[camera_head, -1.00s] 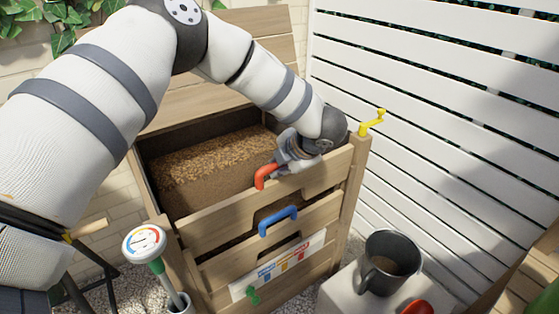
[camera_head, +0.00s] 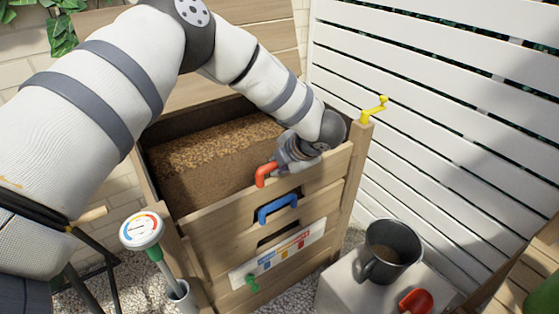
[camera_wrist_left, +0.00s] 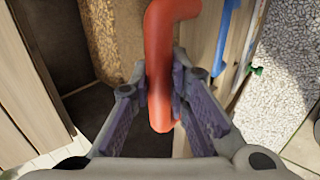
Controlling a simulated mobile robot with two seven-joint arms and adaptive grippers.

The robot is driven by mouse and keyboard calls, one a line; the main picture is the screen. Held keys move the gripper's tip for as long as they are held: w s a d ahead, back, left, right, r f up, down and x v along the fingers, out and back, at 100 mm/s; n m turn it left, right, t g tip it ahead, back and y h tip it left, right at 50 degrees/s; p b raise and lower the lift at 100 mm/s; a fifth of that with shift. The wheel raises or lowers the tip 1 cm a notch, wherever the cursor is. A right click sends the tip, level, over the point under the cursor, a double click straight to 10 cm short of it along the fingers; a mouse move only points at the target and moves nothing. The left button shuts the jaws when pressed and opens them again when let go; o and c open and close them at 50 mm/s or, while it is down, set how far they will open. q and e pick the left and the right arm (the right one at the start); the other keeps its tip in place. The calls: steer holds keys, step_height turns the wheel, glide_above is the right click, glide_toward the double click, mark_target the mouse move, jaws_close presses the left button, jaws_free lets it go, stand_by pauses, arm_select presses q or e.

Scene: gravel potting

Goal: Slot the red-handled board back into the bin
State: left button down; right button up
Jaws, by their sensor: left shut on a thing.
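The compost bin (camera_head: 350,190) is a wooden box with an open top, filled with brown soil. The red-handled board (camera_head: 215,212) is upright in its front, above the board with the blue handle (camera_head: 277,208). The two boards look close together, with a dark opening behind the blue handle. My left gripper (camera_head: 278,158) is at the board's top edge, shut on the red handle (camera_head: 265,175). In the left wrist view my left gripper (camera_wrist_left: 165,92) has its purple pads on both sides of the red handle (camera_wrist_left: 158,60). My right gripper is not in view.
A yellow crank (camera_head: 374,110) stands on the bin's right front post. A dial thermometer (camera_head: 142,231) stands at front left. A grey mug (camera_head: 392,250) and a red object (camera_head: 415,301) are on a pale block at right. A white slatted fence (camera_head: 450,130) borders the right side.

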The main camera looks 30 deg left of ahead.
arm_select(q)
steer(key=shift+f, duration=0.9)
steer(key=c, duration=1.5)
jaws_free()
steer(key=shift+r, duration=0.1)
steer(key=shift+o, duration=0.5)
steer(key=o, duration=0.4)
steer(key=shift+o, duration=0.2)
